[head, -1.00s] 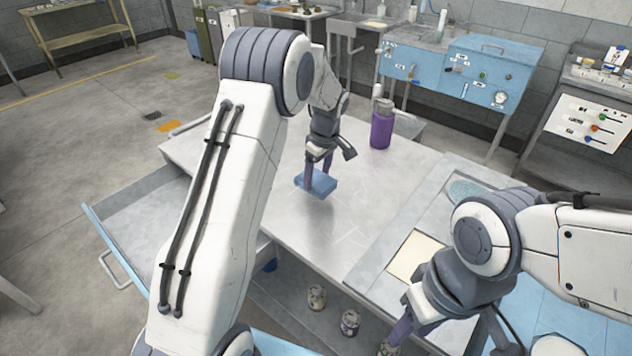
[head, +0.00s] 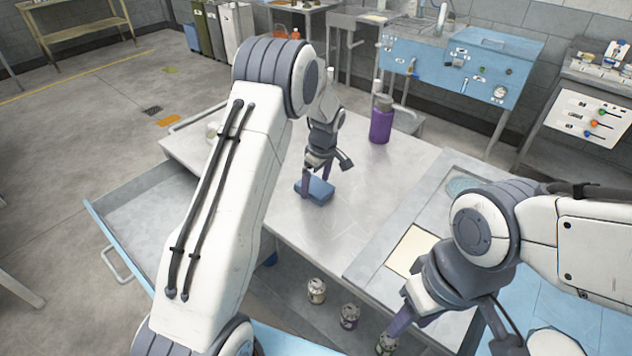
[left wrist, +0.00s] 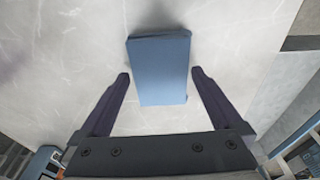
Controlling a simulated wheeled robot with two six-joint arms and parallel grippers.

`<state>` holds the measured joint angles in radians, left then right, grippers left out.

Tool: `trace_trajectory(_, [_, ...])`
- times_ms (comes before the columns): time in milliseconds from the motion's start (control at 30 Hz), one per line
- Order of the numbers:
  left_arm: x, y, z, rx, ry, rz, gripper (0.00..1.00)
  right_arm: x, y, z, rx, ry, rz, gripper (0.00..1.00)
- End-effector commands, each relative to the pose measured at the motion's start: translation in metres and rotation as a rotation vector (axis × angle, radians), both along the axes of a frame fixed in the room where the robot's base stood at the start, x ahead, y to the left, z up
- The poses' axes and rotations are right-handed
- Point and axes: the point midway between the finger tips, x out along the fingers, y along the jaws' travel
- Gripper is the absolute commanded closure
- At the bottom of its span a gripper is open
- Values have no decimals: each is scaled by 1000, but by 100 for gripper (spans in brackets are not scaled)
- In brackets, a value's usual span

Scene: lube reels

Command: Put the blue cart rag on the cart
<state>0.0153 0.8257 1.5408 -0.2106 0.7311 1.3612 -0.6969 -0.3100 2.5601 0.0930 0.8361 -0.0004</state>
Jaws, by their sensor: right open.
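The blue rag (head: 314,192) is a folded, box-like pad lying on a grey steel top (head: 290,225). It also shows in the left wrist view (left wrist: 160,75), where it lies between and beyond my fingertips. My left gripper (head: 319,186) points down over the rag. In the left wrist view the left gripper (left wrist: 160,78) is open, with a gap on each side of the rag. My right gripper (head: 445,340) is open and empty at the lower right, near the front edge. I cannot tell which surface is the cart.
A purple bottle (head: 380,125) stands on the steel top behind the rag. An open drawer (head: 140,215) juts out at the left. Several cans (head: 316,290) stand below the front edge. A cream square (head: 410,250) lies to the right. The steel around the rag is clear.

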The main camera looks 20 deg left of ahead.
Motion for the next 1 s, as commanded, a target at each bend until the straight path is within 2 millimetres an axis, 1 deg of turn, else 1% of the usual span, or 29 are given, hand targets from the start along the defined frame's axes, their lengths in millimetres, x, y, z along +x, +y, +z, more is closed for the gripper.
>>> trace_trajectory(167, [0,0,6,0,-1,0,0,0,0,3,0,0,0,55])
trace_trajectory(267, [0,-2,19,0,-5,0,0,0,0,-1,0,0,0,55])
trace_trajectory(367, [-1,-5,39,0,-6,-1,0,0,0,-5,0,0,0,55])
trace_trajectory(500, [-2,-10,70,0,-6,-2,0,0,0,-9,0,0,0,55])
trace_trajectory(600, [-4,-13,90,0,-5,-1,0,0,0,-11,0,0,0,55])
trace_trajectory(700, [-5,-15,105,0,-3,0,0,0,0,-12,0,0,0,55])
trace_trajectory(833, [-6,-16,117,0,-1,0,0,0,0,-13,0,0,0,55])
trace_trajectory(1000, [-7,-18,123,-1,1,-3,0,0,0,-13,0,0,0,55])
